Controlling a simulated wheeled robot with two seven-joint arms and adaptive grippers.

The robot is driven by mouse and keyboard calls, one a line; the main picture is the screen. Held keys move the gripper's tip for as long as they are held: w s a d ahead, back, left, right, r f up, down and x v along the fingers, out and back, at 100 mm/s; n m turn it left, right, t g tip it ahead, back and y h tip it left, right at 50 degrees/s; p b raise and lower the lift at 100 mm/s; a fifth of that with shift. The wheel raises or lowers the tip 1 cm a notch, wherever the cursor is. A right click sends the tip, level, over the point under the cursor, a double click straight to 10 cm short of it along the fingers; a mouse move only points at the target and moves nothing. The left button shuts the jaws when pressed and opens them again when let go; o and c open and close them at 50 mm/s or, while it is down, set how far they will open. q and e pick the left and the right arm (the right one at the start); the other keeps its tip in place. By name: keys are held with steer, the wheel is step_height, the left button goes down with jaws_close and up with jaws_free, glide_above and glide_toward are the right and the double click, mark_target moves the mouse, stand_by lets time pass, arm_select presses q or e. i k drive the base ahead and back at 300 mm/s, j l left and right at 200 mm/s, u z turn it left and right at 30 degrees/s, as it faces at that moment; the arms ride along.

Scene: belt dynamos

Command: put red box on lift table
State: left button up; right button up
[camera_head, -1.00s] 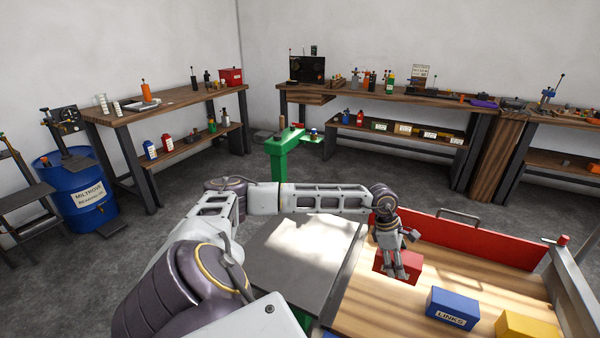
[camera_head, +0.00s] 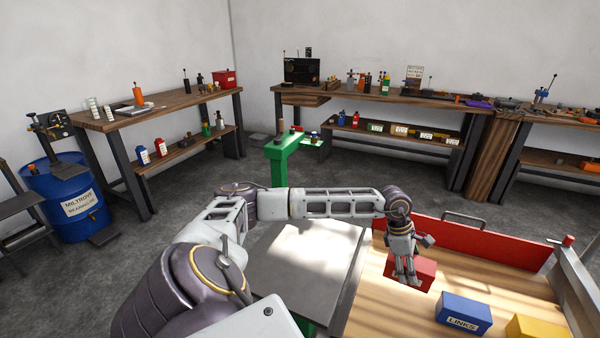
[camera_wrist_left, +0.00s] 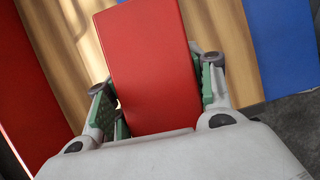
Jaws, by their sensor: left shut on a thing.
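The red box (camera_head: 425,271) is in the wooden-floored tray of a cart, near its left side in the head view. My left gripper (camera_head: 407,278) reaches down over it and is shut on it. In the left wrist view the red box (camera_wrist_left: 150,65) stands between the green finger pads (camera_wrist_left: 158,100). I cannot tell whether the box's underside touches the tray floor. The lift table (camera_head: 306,262) is a flat dark grey plate just left of the tray, with bare top and bright light on it. My right gripper is not in view.
A blue box labelled LINKS (camera_head: 463,313) and a yellow box (camera_head: 536,328) sit right of the red box in the tray. A red panel (camera_head: 470,245) edges the tray's far side. A green post (camera_head: 279,160) stands beyond the lift table. Workbenches line the walls.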

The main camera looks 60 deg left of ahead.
mark_target(309, 241)
steer(key=k+j+z, duration=0.1)
steer(key=j, duration=0.35)
steer(key=k+j+z, duration=0.1)
steer(key=j, duration=0.35)
steer(key=k+j+z, duration=0.15)
steer(key=k+j, duration=0.15)
steer(key=k+j+z, duration=0.1)
steer(key=j, duration=0.4)
steer(key=k+j+z, duration=0.1)
steer(key=k+j, duration=0.25)
